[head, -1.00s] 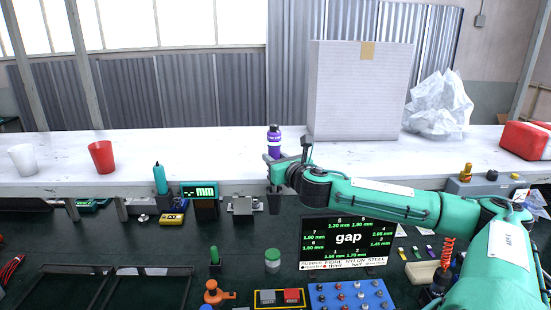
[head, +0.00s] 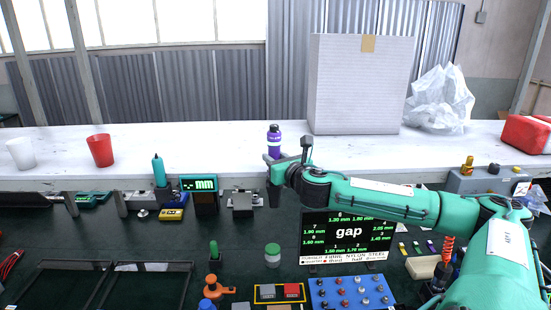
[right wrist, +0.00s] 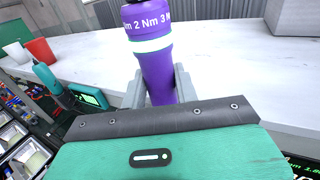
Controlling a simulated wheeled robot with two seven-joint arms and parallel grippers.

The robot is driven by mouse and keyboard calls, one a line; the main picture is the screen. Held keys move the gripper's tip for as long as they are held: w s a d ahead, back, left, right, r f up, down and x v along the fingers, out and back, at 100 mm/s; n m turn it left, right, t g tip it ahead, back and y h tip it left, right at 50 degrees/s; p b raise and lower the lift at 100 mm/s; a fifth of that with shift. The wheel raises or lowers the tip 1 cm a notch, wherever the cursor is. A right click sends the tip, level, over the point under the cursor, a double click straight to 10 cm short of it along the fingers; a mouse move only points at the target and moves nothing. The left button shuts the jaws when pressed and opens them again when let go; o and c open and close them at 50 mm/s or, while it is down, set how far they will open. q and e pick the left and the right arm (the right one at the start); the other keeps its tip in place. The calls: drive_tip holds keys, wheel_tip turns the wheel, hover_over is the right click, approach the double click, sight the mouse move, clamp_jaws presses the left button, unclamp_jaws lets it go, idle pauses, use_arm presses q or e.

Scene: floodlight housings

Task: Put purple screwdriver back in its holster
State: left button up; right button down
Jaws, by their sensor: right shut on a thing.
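The purple screwdriver (head: 274,141) stands about upright in my right gripper (head: 276,163), its dark cap up. In the right wrist view its purple handle (right wrist: 158,75), with a pale green band and white "Nm" lettering, sits between the grey fingers (right wrist: 160,85), which are shut on it. Its lower end is hidden by the gripper. A dark upright part (head: 273,197) shows just below the gripper; I cannot tell whether it is the holster or part of the tool. No holster can be picked out for certain. My left gripper is not in view.
A white ledge (head: 215,150) runs behind, with a red cup (head: 100,150) and a large box (head: 358,85). A teal tool (head: 159,171) and a "mm" display (head: 199,190) stand left. The "gap" screen (head: 345,233) stands below my right arm. Trays (head: 115,268) lie front left.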

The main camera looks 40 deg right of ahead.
drive_tip(key=shift+f+b, duration=0.55)
drive_tip(key=shift+f, duration=0.25)
drive_tip(key=c, duration=1)
unclamp_jaws()
drive_tip(key=shift+s+f, duration=0.1)
drive_tip(key=shift+s, duration=0.1)
drive_tip(key=shift+s+d+b, duration=0.1)
drive_tip(key=shift+s+b, duration=0.3)
drive_tip(key=shift+b, duration=0.1)
drive_tip(key=b+v, duration=0.6)
drive_tip(key=v, duration=0.6)
drive_tip(key=shift+s+a, duration=0.35)
